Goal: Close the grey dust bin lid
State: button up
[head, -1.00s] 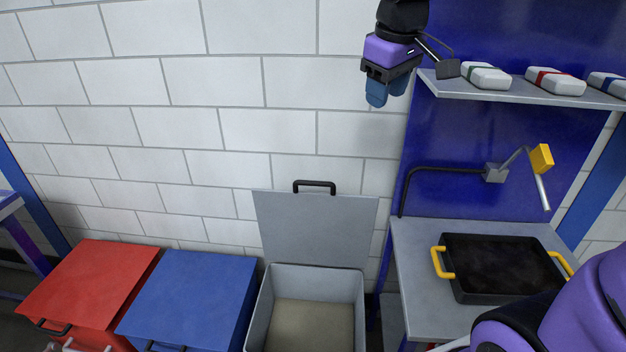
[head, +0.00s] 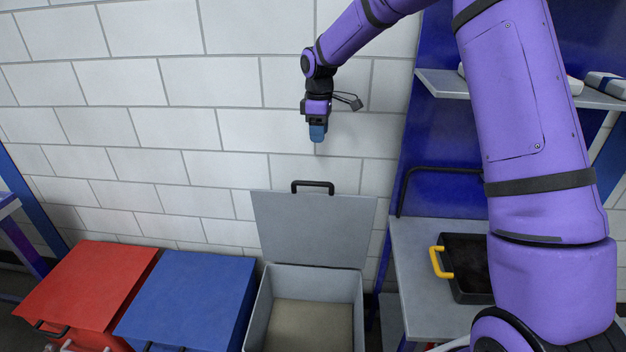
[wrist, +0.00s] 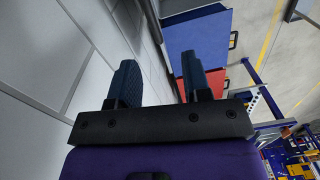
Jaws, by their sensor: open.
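The grey dust bin (head: 257,318) stands open against the wall in the head view, with a beige floor or fill inside. Its grey lid (head: 312,228) is raised upright at the back, leaning near the wall. A black handle (head: 312,185) sits on the lid's top edge. My gripper (head: 318,140) points down above the lid handle, close to the wall and apart from the lid. In the wrist view its two blue fingers (wrist: 160,85) are apart with nothing between them. The grey bin and its lid cannot be made out in the wrist view.
A blue bin (head: 190,295) and a red bin (head: 90,285), both with shut lids, stand left of the grey one. On the right, a grey bench (head: 412,265) bears a black tray (head: 465,280) with a yellow handle. A shelf (head: 445,82) is above it.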

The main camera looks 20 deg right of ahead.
jog(key=shift+n+g, duration=0.4)
jog(key=shift+n, duration=0.3)
jog(key=w+f, duration=0.1)
jog(key=f, duration=1)
jog(key=w+a+f, duration=0.1)
jog(key=f, duration=0.5)
jog(key=shift+w+f, duration=0.1)
jog(key=shift+w, duration=0.2)
jog(key=shift+c, duration=0.3)
grip_shut()
